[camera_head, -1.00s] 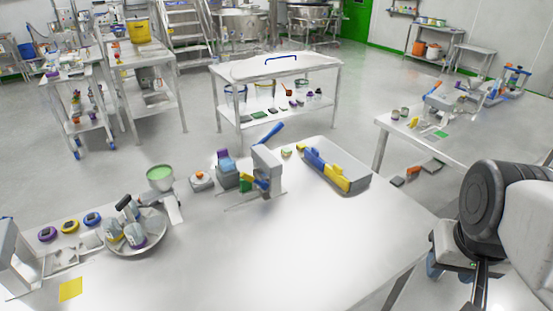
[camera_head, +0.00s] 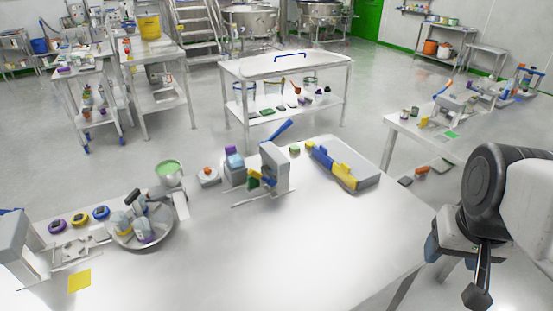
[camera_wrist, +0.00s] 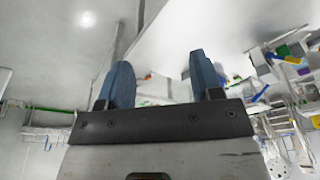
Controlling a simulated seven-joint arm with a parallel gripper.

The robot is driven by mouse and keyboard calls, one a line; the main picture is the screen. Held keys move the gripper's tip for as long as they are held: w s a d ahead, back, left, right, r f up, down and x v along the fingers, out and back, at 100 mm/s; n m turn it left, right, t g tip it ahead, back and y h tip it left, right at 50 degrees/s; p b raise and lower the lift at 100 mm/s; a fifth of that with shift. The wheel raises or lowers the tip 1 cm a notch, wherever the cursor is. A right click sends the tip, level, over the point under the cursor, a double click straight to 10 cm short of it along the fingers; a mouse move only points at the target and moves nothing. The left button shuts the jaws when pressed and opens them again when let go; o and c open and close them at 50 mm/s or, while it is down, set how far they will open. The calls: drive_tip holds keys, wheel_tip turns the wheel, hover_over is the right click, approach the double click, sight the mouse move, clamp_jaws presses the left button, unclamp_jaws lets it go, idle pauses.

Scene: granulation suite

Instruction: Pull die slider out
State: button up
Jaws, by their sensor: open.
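A grey press (camera_head: 273,168) with a raised blue lever (camera_head: 276,131) stands upright towards the back of the near steel table (camera_head: 300,230). A small green block (camera_head: 253,182) and blue parts show at its front; I cannot tell which piece is the die slider. My gripper (camera_wrist: 160,78) shows in the wrist view with two blue fingers apart and nothing between them. The wrist view is tilted, and the press is not clear in it. In the head view my arm is at the right edge, well apart from the press; the fingers cannot be made out there.
A grey tray (camera_head: 368,176) with blue and yellow blocks lies right of the press. A purple-and-blue-topped grey unit (camera_head: 234,168) stands close on its left. The table's front right is clear.

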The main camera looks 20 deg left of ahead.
drive_tip(key=w+a+r+n, duration=0.1)
drive_tip(key=w+a, duration=0.3)
drive_tip(key=w, duration=0.4)
drive_tip(key=w+a+r+n, duration=0.1)
drive_tip(key=w+a, duration=0.3)
drive_tip(key=w, duration=0.4)
drive_tip(key=n+g, duration=0.2)
drive_tip(key=n, duration=0.5)
hover_over(254, 187)
drive_tip(key=w, duration=0.1)
wheel_tip(254, 187, down, 22)
drive_tip(key=shift+a+r, duration=0.15)
drive_tip(key=shift+s+f+g, duration=0.1)
drive_tip(key=shift+f+g, duration=0.2)
drive_tip(key=shift+f, duration=0.1)
drive_tip(key=shift+f, duration=0.15)
drive_tip(key=shift+f, duration=3.75)
